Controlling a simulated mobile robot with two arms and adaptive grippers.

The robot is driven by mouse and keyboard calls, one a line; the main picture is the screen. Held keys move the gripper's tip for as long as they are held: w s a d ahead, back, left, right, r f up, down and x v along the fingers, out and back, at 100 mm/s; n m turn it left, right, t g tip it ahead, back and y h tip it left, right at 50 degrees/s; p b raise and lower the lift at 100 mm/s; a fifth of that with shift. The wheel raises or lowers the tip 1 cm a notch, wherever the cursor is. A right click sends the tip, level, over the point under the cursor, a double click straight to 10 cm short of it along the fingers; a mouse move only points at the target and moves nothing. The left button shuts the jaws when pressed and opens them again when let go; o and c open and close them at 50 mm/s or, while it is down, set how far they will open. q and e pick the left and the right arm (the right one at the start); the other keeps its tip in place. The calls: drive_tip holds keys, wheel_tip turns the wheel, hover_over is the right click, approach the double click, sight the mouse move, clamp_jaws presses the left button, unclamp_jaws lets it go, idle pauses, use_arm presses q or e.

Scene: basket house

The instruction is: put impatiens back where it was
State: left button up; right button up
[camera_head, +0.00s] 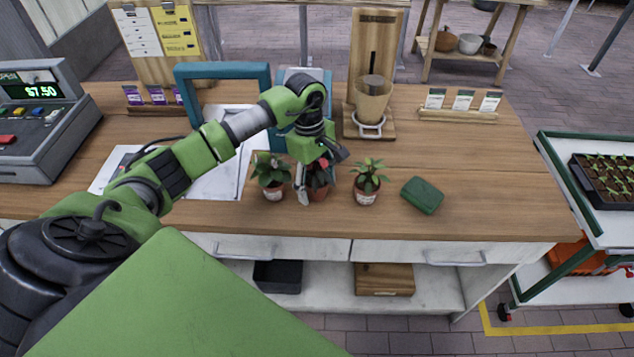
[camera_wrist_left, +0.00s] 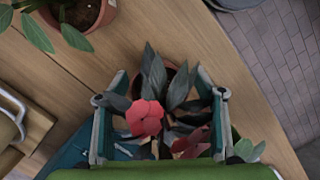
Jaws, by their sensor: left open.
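The impatiens (camera_head: 319,177), a plant with red flowers and dark leaves in a terracotta pot, stands on the wooden counter in the head view, in the middle of a row of three potted plants. My left gripper (camera_head: 316,187) reaches down over it from above, with a finger along its left side. In the left wrist view the impatiens (camera_wrist_left: 145,115) lies between the two open fingers of the left gripper (camera_wrist_left: 160,97). The pot is largely hidden there by leaves, and contact with the fingers cannot be told. My right gripper is not in view.
Potted plants stand close on the left (camera_head: 271,178) and right (camera_head: 367,182) of the impatiens. A green block (camera_head: 422,195) lies further right. A wooden dripper stand (camera_head: 376,60), teal frame (camera_head: 222,70) and cash register (camera_head: 40,120) stand behind and left.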

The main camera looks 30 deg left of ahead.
sight(313, 176)
use_arm(q)
drive_tip(key=shift+r+p, duration=0.25)
drive_tip(key=shift+p, duration=0.05)
drive_tip(key=r+b, duration=0.1)
drive_tip(key=r, duration=0.2)
drive_tip(key=a+r+b, duration=0.1)
drive_tip(key=r+b, duration=0.1)
drive_tip(key=r, duration=0.2)
drive_tip(key=r+b, duration=0.1)
drive_tip(key=r, duration=0.2)
drive_tip(key=shift+w+a+r, duration=0.15)
drive_tip(key=shift+a+r, duration=0.05)
drive_tip(key=shift+r, duration=0.65)
